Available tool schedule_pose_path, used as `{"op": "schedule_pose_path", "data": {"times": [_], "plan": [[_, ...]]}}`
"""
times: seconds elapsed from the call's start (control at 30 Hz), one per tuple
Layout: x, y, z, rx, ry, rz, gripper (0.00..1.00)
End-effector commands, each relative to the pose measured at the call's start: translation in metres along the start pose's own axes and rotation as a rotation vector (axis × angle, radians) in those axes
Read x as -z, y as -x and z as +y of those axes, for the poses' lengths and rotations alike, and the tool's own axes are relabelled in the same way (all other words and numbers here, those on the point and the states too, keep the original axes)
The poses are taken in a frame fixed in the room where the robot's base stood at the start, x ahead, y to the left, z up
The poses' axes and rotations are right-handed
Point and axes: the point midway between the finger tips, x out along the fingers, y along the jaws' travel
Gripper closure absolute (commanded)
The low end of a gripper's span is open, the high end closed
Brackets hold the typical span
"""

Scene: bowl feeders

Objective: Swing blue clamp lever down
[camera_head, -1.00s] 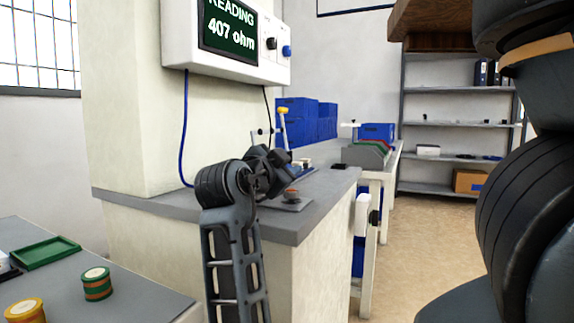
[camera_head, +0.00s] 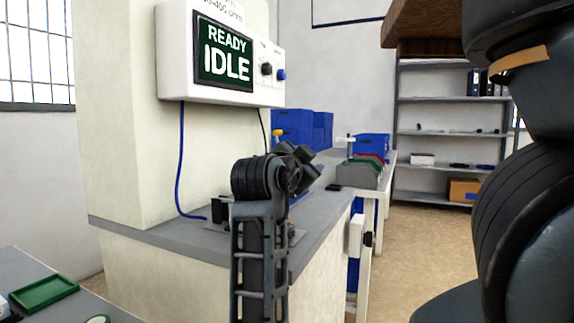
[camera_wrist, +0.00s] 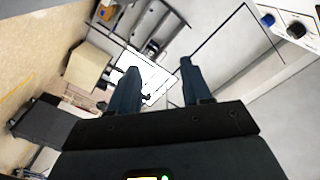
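My gripper (camera_wrist: 160,70) shows in the wrist view with its two dark fingers apart and nothing between them; it faces the room and shelving. In the head view my arm stands in front of the bench, and its dark end hides much of the fixture. A small yellow knob (camera_head: 277,133) shows just above my arm. I cannot make out a blue clamp lever; any such lever is hidden behind my arm. Dark fixture parts (camera_head: 222,208) show on the grey bench top to the left of my arm.
A wall meter (camera_head: 222,55) reads "READY IDLE" above the bench (camera_head: 175,240). Blue bins (camera_head: 300,130) and a grey rack with coloured dividers (camera_head: 358,172) stand behind. A green tray (camera_head: 44,295) lies at lower left. Open floor lies to the right.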

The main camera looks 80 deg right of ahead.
Motion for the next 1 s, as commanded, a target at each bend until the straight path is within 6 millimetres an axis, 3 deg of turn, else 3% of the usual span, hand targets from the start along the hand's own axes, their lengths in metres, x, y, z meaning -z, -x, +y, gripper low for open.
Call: {"op": "schedule_pose_path", "data": {"times": [0.03, 0.1, 0.33, 1.0], "plan": [[0.015, -0.006, -0.001, -0.003, -0.001, 0.003, 0.52], [0.027, -0.013, 0.002, -0.003, -0.001, 0.003, 0.52], [0.053, -0.029, 0.009, -0.002, 0.000, 0.001, 0.52], [0.058, -0.034, 0.013, 0.000, 0.000, 0.000, 0.52]]}}
